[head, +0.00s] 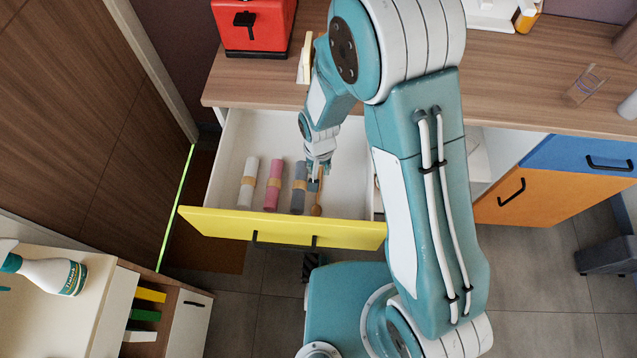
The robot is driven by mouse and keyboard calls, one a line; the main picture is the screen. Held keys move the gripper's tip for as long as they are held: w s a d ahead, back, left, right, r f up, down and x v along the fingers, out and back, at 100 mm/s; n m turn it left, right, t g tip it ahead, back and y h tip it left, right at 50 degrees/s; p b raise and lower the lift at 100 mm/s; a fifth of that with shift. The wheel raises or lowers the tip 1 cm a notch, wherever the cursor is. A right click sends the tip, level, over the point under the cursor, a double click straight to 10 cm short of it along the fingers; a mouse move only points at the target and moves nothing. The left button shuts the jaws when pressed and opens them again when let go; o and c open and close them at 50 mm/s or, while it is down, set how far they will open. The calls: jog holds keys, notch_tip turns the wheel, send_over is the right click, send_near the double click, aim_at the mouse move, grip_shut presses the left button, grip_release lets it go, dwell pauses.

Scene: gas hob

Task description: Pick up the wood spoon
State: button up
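The wood spoon (317,205) lies in an open drawer with a yellow front (285,229), to the right of the rolled items. Its lower end shows as a small brown piece; the upper part is hidden by my gripper. My gripper (316,178) points down into the drawer, over or at the upper part of the spoon. The fingers are too small and overlapped to tell if they are open, shut or touching the spoon.
A grey roll (299,188) lies close left of the gripper, with pink (273,187) and white (248,185) rolls beyond. The drawer walls surround them. A wooden countertop (540,95) is behind, with a red appliance (253,25) and a clear glass (586,84).

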jog(key=shift+s+f, duration=0.15)
jog(key=shift+f, duration=3.4)
grip_shut()
